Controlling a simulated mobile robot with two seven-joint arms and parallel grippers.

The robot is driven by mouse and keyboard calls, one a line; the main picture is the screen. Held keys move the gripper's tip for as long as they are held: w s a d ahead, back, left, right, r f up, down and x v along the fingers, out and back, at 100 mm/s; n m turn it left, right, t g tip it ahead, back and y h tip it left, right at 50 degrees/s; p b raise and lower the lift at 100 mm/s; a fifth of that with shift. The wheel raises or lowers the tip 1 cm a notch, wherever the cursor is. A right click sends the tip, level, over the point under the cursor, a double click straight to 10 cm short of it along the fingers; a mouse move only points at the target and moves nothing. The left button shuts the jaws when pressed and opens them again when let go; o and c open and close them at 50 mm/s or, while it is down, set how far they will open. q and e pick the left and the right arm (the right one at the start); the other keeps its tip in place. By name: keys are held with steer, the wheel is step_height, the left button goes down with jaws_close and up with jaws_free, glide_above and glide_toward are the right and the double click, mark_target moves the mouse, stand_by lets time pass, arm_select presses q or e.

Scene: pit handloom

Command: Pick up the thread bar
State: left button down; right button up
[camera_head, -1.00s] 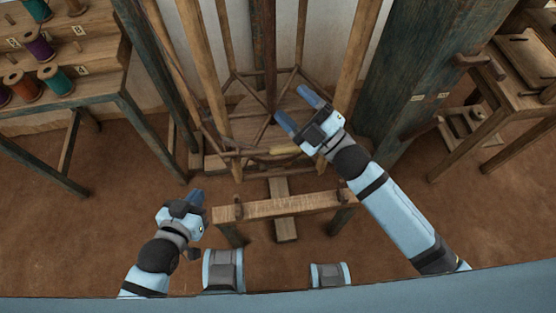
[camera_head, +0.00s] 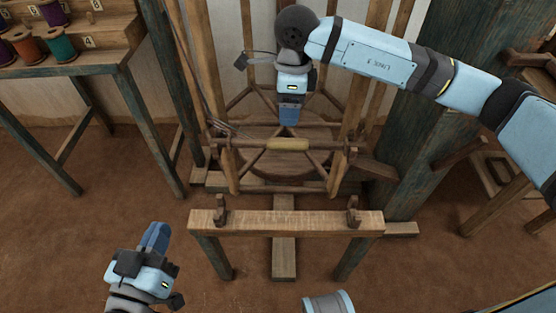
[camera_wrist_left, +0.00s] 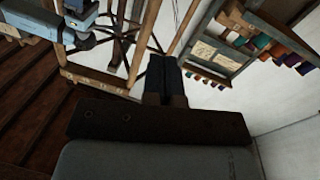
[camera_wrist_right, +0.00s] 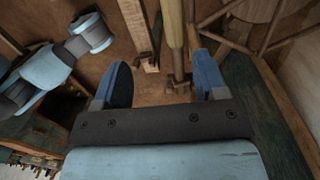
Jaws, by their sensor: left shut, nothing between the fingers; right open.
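The thread bar (camera_head: 305,144), a dark rod with a pale yellow grip in the middle, lies level across the front of the loom in the head view. In the right wrist view the bar (camera_wrist_right: 173,30) runs away between the finger lines. My right gripper (camera_head: 289,116) points down just above and behind the pale grip; its fingers (camera_wrist_right: 162,82) are apart, with nothing held. Whether they touch the bar is unclear. My left gripper (camera_head: 156,236) is shut and empty at lower left, away from the bar; its closed fingers show in the left wrist view (camera_wrist_left: 164,78).
A wooden beam (camera_head: 285,222) with two upright hooks stands in front of the bar. Loom posts and rods surround my right gripper. A thick post (camera_head: 425,100) stands right. A spool rack (camera_head: 75,60) is at left.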

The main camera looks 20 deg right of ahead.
mark_target(285, 140)
steer(key=shift+h, duration=0.4)
steer(key=f, duration=0.2)
steer(key=f+b, duration=0.1)
steer(key=f, duration=0.2)
steer(key=f+b, duration=0.1)
steer(key=f, duration=0.2)
steer(key=shift+w+d+f, duration=0.15)
steer(key=shift+w+d, duration=0.2)
steer(key=shift+d, duration=0.05)
steer(key=f, duration=0.1)
steer(key=f+b, duration=0.1)
steer(key=f, duration=0.1)
steer(key=a+f+b, duration=0.1)
steer(key=shift+w+f, duration=0.15)
steer(key=shift+w, duration=0.15)
steer(key=shift+f, duration=0.5)
arm_select(q)
steer(key=shift+s+d+r+t+h, duration=0.2)
steer(key=shift+d+r+t+h, duration=0.25)
steer(key=shift+d+h, duration=0.3)
arm_select(e)
steer(key=c, duration=1.1)
